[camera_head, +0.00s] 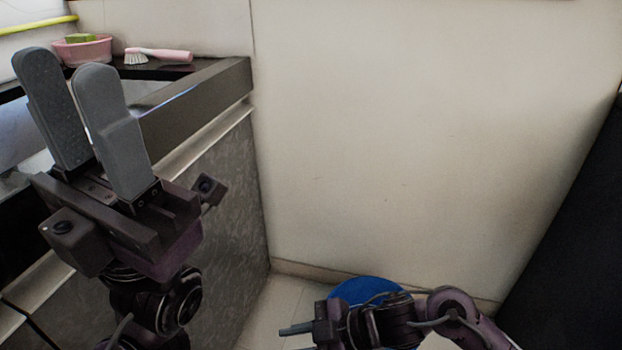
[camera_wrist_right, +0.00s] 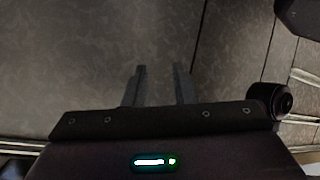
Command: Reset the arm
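My left gripper (camera_head: 66,78) is raised upright at the left of the head view, in front of the counter. Its two grey fingers stand apart with nothing held between them. My right gripper (camera_head: 292,331) is low at the bottom of the head view, pointing left near the floor, partly cut off by the frame's lower edge. In the right wrist view my right gripper (camera_wrist_right: 160,70) shows two fingers apart, with nothing between them. It faces a dark grey panelled surface (camera_wrist_right: 90,60).
A counter (camera_head: 195,100) at the left holds a pink bowl (camera_head: 88,52) with a green sponge (camera_head: 79,38) and a pink-handled brush (camera_head: 160,55). A blue round object (camera_head: 365,290) is on the floor, partly behind my right arm. A cream wall (camera_head: 420,140) stands behind. A black panel (camera_head: 580,230) is at the right.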

